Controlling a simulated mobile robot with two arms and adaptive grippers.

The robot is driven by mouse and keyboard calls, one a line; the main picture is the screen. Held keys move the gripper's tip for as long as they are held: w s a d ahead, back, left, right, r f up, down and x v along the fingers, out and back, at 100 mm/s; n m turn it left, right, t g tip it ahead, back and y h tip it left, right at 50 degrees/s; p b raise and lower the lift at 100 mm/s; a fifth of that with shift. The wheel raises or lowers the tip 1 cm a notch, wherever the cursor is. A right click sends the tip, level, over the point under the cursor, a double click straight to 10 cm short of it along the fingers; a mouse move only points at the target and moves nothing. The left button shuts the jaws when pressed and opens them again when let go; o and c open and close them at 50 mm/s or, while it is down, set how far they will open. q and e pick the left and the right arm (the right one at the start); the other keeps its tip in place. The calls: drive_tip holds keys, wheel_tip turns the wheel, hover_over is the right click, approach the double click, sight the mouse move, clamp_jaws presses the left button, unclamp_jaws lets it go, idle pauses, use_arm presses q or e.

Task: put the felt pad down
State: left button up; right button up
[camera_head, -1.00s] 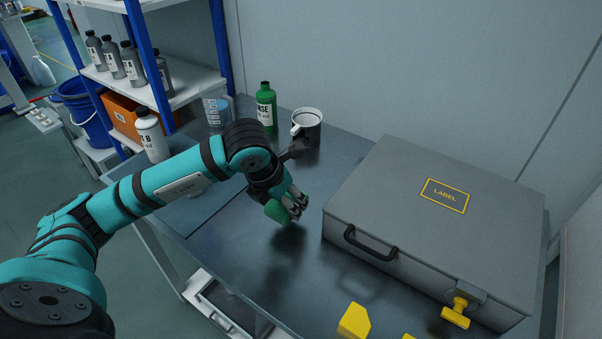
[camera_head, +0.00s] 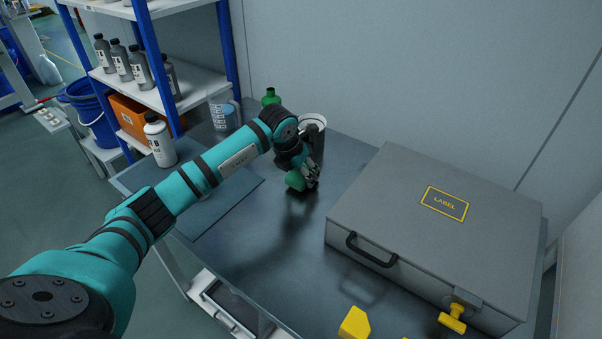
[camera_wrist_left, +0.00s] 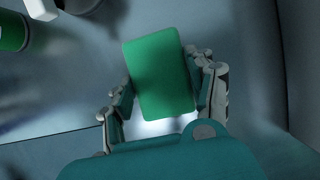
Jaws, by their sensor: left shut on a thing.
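The felt pad (camera_head: 295,181) is a green block in the head view, held a little above the grey table between the mug and the case. It also shows in the left wrist view as a green rectangle (camera_wrist_left: 160,75) between the two fingers. My left gripper (camera_head: 308,182) is shut on the pad; in the left wrist view a finger lies along each side of it (camera_wrist_left: 163,95). A shadow lies on the table below the pad. My right gripper is not in view.
A large grey case (camera_head: 420,215) with a handle and yellow latch fills the table's right. A mug (camera_head: 313,124) and green bottle (camera_head: 271,97) stand behind the gripper. A white bottle (camera_head: 159,140) stands at the left by a dark mat (camera_head: 215,205). A yellow block (camera_head: 354,323) is in front.

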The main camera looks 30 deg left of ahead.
use_arm(q)
drive_tip(key=shift+f, duration=0.6)
drive_tip(key=shift+f, duration=0.15)
drive_tip(key=o, duration=1.1)
